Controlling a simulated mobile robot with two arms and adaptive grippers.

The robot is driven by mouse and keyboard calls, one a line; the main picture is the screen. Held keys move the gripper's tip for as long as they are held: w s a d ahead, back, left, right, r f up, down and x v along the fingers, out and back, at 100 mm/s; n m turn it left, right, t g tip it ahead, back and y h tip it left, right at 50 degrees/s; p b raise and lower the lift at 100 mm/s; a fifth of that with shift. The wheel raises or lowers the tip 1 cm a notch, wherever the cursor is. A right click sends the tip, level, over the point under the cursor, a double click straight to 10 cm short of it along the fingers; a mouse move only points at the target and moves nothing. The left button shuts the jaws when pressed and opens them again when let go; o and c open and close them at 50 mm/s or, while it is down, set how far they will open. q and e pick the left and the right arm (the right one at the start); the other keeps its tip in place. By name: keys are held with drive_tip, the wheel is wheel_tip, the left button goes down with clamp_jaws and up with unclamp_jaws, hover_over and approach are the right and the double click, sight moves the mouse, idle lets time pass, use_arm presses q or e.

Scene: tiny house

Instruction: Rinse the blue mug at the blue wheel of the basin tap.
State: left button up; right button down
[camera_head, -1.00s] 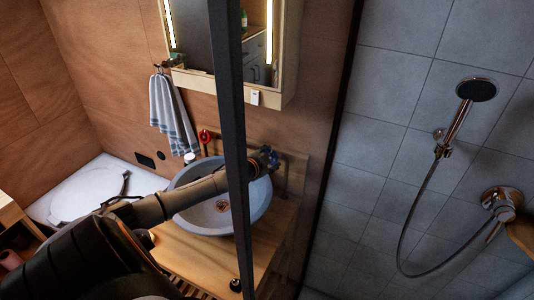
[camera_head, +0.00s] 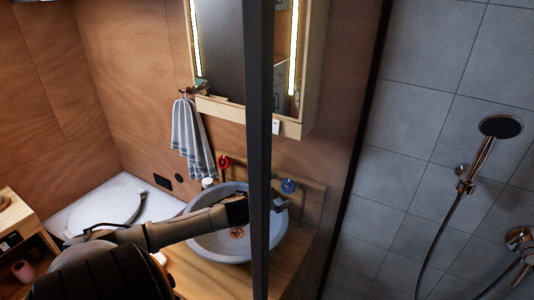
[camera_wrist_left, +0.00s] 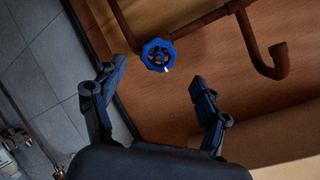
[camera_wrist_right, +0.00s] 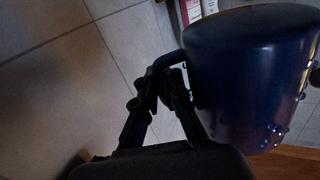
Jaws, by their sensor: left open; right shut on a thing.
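The blue wheel (camera_head: 288,186) is on the wall pipe behind the basin (camera_head: 207,245). It also shows in the left wrist view (camera_wrist_left: 158,55), just beyond my left fingertips. My left gripper (camera_wrist_left: 157,74) is open and empty, with the wheel ahead of the gap and apart from both fingers. In the head view a dark post partly hides this gripper. The blue mug (camera_wrist_right: 250,75) shows only in the right wrist view, with small drop-like beads on its side. My right gripper (camera_wrist_right: 165,75) is shut on its handle. I see no water running from the pipe's hooked spout (camera_wrist_left: 278,65).
A red wheel (camera_head: 224,163) is on the wall left of the blue one. A dark vertical post (camera_head: 258,120) stands in front of the basin. A mirror cabinet (camera_head: 290,128) and a towel (camera_head: 190,135) hang above. A shower head (camera_head: 500,127) is at the right.

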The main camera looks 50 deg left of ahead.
use_arm(q)
drive_tip(key=v, duration=0.5)
drive_tip(key=shift+s+r, duration=0.1)
drive_tip(key=shift+r, duration=0.15)
drive_tip(key=shift+f, duration=0.1)
idle(0.4)
